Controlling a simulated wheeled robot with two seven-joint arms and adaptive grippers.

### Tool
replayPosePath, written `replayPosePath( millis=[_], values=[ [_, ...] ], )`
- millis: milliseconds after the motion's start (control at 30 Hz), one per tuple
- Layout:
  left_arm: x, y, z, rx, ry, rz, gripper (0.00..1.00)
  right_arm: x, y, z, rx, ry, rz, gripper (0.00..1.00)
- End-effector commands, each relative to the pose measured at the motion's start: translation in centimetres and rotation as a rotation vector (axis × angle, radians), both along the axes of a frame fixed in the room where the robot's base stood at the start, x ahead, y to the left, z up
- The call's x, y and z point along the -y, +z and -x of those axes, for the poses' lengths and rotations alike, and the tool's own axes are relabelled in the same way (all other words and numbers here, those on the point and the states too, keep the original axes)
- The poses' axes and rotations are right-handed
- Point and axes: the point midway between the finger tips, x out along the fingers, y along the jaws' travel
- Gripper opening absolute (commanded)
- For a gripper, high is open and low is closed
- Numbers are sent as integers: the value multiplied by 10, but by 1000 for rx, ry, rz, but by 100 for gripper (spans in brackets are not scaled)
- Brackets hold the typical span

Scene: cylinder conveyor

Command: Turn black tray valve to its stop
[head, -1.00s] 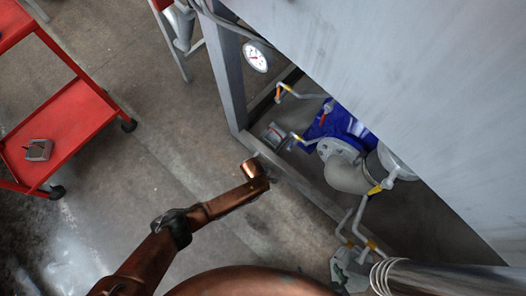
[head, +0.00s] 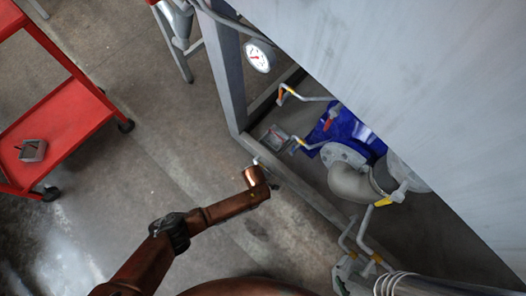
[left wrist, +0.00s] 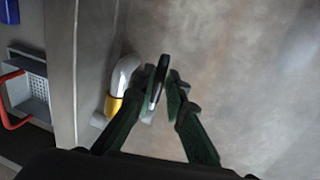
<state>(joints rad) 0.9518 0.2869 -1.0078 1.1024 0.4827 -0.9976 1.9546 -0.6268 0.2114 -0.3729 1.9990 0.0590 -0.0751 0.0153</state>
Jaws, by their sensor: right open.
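In the left wrist view, a slim black part (left wrist: 160,76), which looks like the black tray valve's handle, stands between the two green fingers of my left gripper (left wrist: 164,84). The left finger is close against it; I cannot tell whether both fingers touch it. A grey elbow pipe with a yellow collar (left wrist: 115,104) is just left of the fingers. In the head view my copper left arm reaches the frame's corner, and its wrist hides the left gripper and the valve. A small grey-green shape at the bottom, apparently my right gripper (head: 346,272), is open and far from the valve.
A grey frame beam (head: 318,209) runs past my left wrist. Behind it are a blue pump (head: 345,130), pipes and a small grey tray (head: 274,138). A large grey panel (head: 430,90) overhangs the right. A red cart (head: 75,110) stands left, with clear floor between.

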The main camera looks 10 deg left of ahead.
Motion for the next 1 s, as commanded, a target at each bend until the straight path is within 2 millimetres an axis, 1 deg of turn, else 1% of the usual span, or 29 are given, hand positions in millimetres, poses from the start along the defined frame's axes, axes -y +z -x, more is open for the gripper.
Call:
replayPosePath(
  millis=[33,133,833,1000],
  values=[
    [0,0,0,0,0,0,7,0,0,0,0,0,0,100],
    [0,0,0,0,0,0,0,0,0,0,0,0,0,100],
    [1,1,1,-9,2,11,0,0,2,0,-10,1,1,100],
    [1,6,0,-30,5,43,0,-2,13,-7,-51,-17,-2,100]
  ],
)
